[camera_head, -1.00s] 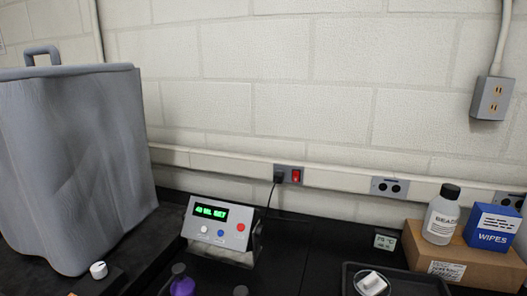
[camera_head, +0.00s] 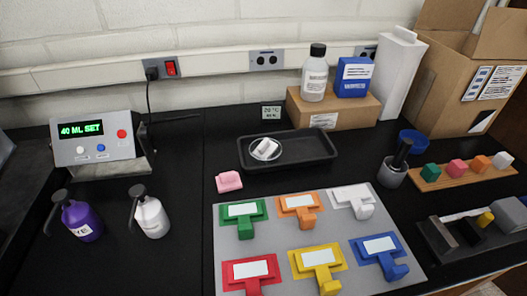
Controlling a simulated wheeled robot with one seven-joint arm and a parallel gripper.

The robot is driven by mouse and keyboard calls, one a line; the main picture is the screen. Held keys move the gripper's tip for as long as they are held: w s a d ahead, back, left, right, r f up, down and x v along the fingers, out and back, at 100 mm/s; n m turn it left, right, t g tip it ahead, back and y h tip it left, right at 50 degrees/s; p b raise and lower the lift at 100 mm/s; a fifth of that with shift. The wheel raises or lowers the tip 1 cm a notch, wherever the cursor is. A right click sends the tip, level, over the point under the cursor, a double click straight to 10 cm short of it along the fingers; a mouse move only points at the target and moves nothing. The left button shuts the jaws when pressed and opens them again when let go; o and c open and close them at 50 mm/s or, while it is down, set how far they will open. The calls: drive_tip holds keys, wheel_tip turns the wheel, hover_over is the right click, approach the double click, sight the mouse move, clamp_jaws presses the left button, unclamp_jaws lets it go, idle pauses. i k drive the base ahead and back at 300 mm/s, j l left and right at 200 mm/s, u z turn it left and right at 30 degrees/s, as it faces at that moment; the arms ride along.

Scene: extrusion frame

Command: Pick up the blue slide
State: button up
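The blue slide (camera_head: 386,264) is a flat blue piece with a white label and a raised blue knob at its lower right. It lies at the front right of a grey board (camera_head: 277,229). A yellow slide (camera_head: 324,281) is to its left and a white one (camera_head: 352,193) is behind it. Green (camera_head: 245,228), orange (camera_head: 307,218) and red (camera_head: 252,285) slides share the board. My gripper is not in view.
A black tray (camera_head: 318,142) with a small dish stands behind the board. A pink block (camera_head: 229,182) is at its left. A wooden rack (camera_head: 437,185) and a dark fixture (camera_head: 440,240) stand to the right. Pump bottles (camera_head: 82,222) are at left.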

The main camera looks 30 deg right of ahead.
sight(381, 248)
drive_tip(key=k+j+z, duration=0.3)
drive_tip(key=k, duration=0.15)
drive_tip(key=k+j+z, duration=0.1)
drive_tip(key=k+z, duration=0.15)
drive_tip(key=k, duration=0.15)
drive_tip(key=z, duration=1.1)
